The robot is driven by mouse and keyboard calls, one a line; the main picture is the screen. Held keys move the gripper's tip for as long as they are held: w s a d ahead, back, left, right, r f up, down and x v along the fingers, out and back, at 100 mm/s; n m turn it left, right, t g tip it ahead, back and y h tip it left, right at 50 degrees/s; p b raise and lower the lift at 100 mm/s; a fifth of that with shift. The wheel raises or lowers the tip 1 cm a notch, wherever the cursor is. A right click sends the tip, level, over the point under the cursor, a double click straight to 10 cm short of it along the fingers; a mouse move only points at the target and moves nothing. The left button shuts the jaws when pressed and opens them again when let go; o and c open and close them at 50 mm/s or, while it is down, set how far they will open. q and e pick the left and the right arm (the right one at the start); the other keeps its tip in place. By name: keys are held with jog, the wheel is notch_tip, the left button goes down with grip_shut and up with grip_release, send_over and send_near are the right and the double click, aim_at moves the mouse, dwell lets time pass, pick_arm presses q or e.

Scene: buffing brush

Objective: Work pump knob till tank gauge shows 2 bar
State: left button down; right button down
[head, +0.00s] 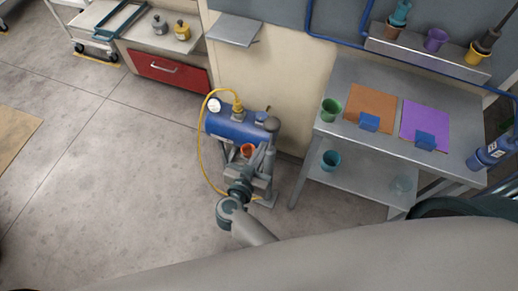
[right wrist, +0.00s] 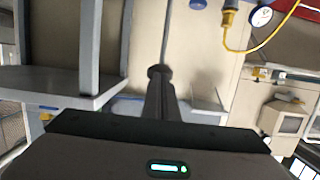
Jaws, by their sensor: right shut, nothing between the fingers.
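The blue tank (head: 233,126) stands on the floor in the middle of the head view. Its round white gauge (head: 214,105) is at the tank's left end; the needle is too small to read. The gauge also shows at the top right of the right wrist view (right wrist: 262,16). The dark pump knob (head: 272,124) stands at the tank's right. In the right wrist view, the knob (right wrist: 158,71) with a thin rod lies at the fingertips. My right gripper (head: 266,148) is shut and empty close to the knob; I cannot tell whether they touch. My left gripper is not in view.
A yellow hose (head: 199,150) loops from the tank along the floor. A metal table (head: 330,126) with cups and coloured mats stands close on the right. A red drawer (head: 168,73) is at the back left.

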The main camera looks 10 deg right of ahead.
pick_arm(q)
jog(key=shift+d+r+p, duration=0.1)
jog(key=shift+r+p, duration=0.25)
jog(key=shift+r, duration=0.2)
pick_arm(e)
jog(key=shift+v, duration=1.1)
dwell(0.6)
